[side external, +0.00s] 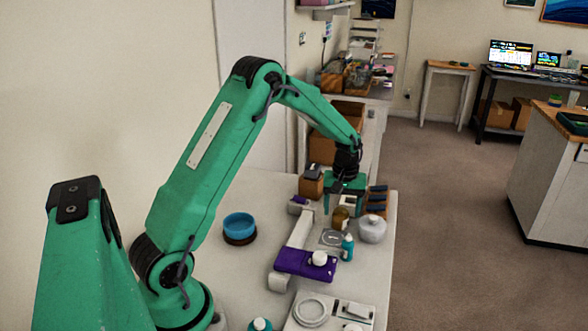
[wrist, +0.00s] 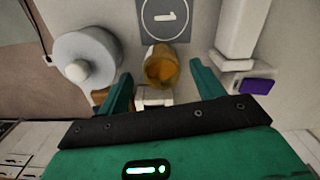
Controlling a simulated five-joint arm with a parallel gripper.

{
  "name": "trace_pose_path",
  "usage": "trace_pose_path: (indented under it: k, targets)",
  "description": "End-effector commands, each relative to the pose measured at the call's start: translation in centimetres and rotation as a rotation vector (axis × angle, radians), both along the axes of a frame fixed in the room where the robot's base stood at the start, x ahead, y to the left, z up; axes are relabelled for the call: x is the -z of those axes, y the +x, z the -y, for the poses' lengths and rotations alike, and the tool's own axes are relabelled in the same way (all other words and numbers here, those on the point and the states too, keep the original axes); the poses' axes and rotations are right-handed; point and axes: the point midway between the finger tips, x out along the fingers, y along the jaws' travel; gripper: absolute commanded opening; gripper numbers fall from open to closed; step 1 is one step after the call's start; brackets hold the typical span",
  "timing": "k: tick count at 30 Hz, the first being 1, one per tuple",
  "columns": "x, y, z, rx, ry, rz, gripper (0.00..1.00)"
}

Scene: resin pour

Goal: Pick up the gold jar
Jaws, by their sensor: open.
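The gold jar (wrist: 161,68) is in the wrist view, ahead of my gripper and lined up between its two fingers. It also shows in the side external view as a small brownish-gold jar (side external: 340,218) on the white table, just below my gripper (side external: 344,203). In the wrist view my gripper (wrist: 160,90) is open, with one green finger to the left of the jar and one to the right. I see no contact between the fingers and the jar. The jar's lower part is partly hidden in the side view.
A round white-grey container (side external: 372,230) stands close to the right of the jar. A teal bottle (side external: 347,247) is in front of it, and a purple-and-white device (side external: 305,264) lies nearby. A grey plate marked 1 (wrist: 167,16) lies beside the jar.

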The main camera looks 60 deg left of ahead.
Motion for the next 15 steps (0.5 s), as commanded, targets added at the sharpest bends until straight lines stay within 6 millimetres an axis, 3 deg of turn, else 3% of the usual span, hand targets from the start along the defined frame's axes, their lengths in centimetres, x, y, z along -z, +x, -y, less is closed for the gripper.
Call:
trace_pose_path:
  k: [7,15]
  targets:
    - [2.9,-0.2,-0.1,0.000,0.000,-0.003,0.67]
    - [3.7,-0.2,-0.1,0.000,0.000,0.000,0.67]
